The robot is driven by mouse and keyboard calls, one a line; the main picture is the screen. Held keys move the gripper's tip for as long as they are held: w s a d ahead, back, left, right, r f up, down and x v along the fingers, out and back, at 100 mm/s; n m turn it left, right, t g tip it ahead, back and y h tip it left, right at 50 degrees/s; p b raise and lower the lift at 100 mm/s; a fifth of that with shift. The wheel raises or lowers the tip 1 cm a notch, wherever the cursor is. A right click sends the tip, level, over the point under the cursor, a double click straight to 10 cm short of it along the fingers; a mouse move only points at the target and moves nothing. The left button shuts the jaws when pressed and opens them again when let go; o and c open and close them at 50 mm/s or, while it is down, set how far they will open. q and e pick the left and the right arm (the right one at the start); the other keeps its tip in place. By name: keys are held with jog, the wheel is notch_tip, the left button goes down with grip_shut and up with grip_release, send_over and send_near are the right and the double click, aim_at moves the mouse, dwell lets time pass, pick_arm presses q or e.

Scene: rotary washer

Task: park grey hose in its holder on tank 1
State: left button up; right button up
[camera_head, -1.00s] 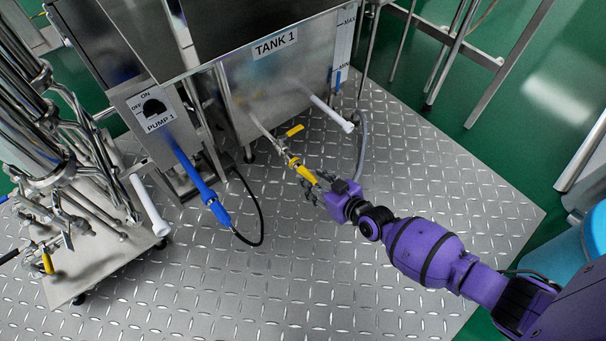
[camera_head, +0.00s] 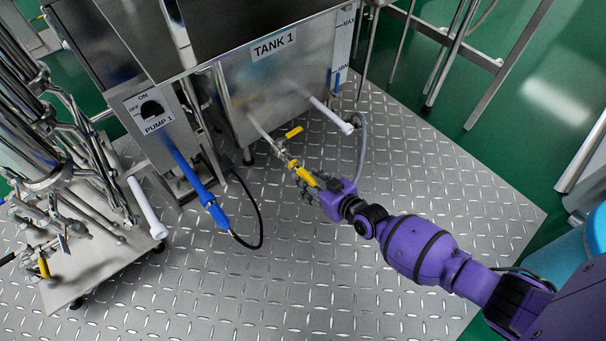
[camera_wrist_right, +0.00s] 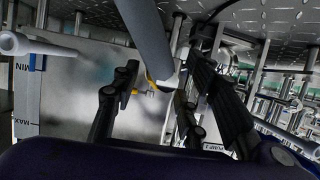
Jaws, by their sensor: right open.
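Tank 1 (camera_head: 262,95) is a steel tank at the top centre of the head view, with its label on the front. A thin grey hose (camera_head: 362,140) curves down beside the white tube (camera_head: 334,115) that sticks out from the tank's right part. My right gripper (camera_head: 313,189) is open beside the yellow-handled valve fitting (camera_head: 298,165) in front of the tank. In the right wrist view, a thick grey tube (camera_wrist_right: 148,38) with a pale end runs down between the open fingers (camera_wrist_right: 157,90); I cannot tell whether they touch it. My left gripper is out of view.
A steel pipe rack (camera_head: 60,190) stands at the left. A blue drum (camera_head: 570,250) is at the right. The chequered floor plate (camera_head: 290,270) is clear in front.

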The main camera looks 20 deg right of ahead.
dwell(0.6)
grip_shut()
jog(key=shift+s, duration=0.1)
jog(key=shift+s+d+p, duration=0.35)
jog(key=shift+s+p, duration=0.05)
jog(key=shift+s, duration=0.5)
jog(key=shift+s+d+p, duration=0.35)
jog(key=shift+s+p, duration=0.1)
jog(key=shift+s, duration=0.45)
jog(key=shift+s+d+p, duration=0.35)
jog(key=shift+s+p, duration=0.05)
jog(key=shift+s, duration=0.5)
jog(key=shift+s+d, duration=0.25)
jog(key=shift+s, duration=0.4)
